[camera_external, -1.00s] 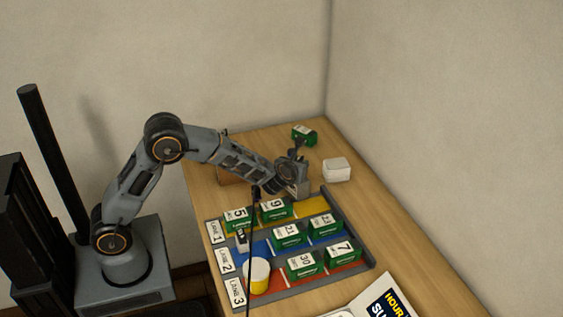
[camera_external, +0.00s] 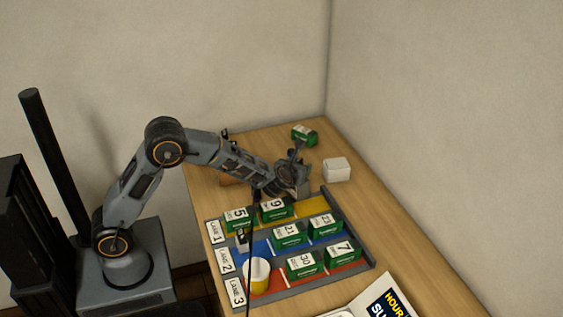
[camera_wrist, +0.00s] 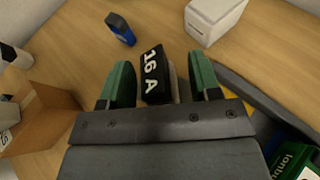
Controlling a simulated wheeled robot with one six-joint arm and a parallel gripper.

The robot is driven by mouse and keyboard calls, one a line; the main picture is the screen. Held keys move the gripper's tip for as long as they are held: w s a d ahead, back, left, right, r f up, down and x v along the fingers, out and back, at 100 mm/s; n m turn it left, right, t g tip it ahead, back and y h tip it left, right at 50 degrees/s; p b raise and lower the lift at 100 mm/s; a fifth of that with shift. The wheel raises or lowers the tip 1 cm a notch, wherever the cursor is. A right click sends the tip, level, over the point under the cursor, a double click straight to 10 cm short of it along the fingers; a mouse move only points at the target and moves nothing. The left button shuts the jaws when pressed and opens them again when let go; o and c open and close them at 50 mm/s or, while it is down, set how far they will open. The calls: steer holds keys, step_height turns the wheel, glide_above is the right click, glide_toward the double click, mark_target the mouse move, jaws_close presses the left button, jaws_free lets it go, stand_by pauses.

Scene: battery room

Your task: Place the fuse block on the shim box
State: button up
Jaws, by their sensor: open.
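The fuse block, black with white "16 A" on it (camera_wrist: 153,72), stands on the wooden table in the wrist view. My gripper (camera_wrist: 163,80) is open, with one green-padded finger on each side of the block; I cannot tell whether either touches it. In the external view my gripper (camera_external: 303,187) is low over the table behind the lane tray, and it hides the block. A white box (camera_external: 337,170), likely the shim box, stands to its right; it also shows at the top of the wrist view (camera_wrist: 214,18). Its top looks clear.
The lane tray (camera_external: 357,238) holds several green numbered boxes and a yellow-and-white cylinder (camera_external: 260,278). An open brown box (camera_wrist: 40,118) is left of my gripper. A blue-and-black item (camera_wrist: 121,29) and a green box (camera_external: 304,135) lie farther back. Walls bound the table's back.

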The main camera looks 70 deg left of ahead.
steer(key=shift+r+p, duration=0.3)
steer(key=v, duration=1.1)
steer(key=s+a+r+n+g+h, duration=0.25)
steer(key=s+n+g, duration=0.25)
steer(key=s+n, duration=0.85)
steer(key=s+d+n+h, duration=0.3)
steer(key=s+n, duration=0.3)
steer(key=n, duration=0.1)
steer(key=s+d+f+n+g+h, duration=0.1)
steer(key=s+d+n+h, duration=0.1)
steer(key=s+n+h, duration=0.2)
steer(key=s+n, duration=0.2)
steer(key=s, duration=0.1)
steer(key=shift+s+d+f+n, duration=0.2)
steer(key=shift+d+f+n, duration=0.1)
steer(key=shift+d+n, duration=0.1)
steer(key=shift+b, duration=0.3)
